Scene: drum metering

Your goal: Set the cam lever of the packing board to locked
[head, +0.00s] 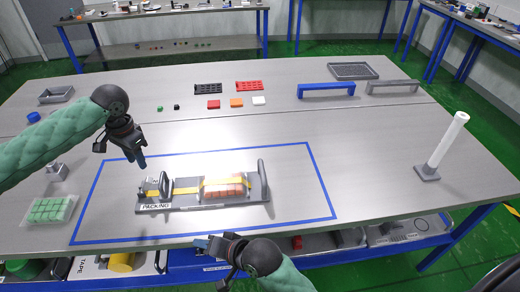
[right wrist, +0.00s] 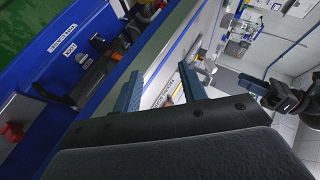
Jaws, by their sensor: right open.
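The grey packing board (head: 205,203), marked PACKING, lies inside the blue tape outline on the table. A yellow strap (head: 187,190) runs along it and over a pinkish block (head: 225,190). A small dark upright part (head: 163,182) at the left end looks like the cam lever; its setting is too small to tell. A taller grey upright (head: 263,178) stands at the right end. My left gripper (head: 141,162) hangs above and left of the board, apart from it; its jaw opening is unclear. My right gripper (head: 215,245) is open and empty near the front edge, and shows in the right wrist view (right wrist: 160,92).
A white post (head: 445,145) stands at the right. A green block tray (head: 48,210) is at the left. Blue (head: 326,90) and grey handles, colored blocks and trays lie at the back. A shelf with bins (head: 345,238) is below the front edge. Table right of the board is clear.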

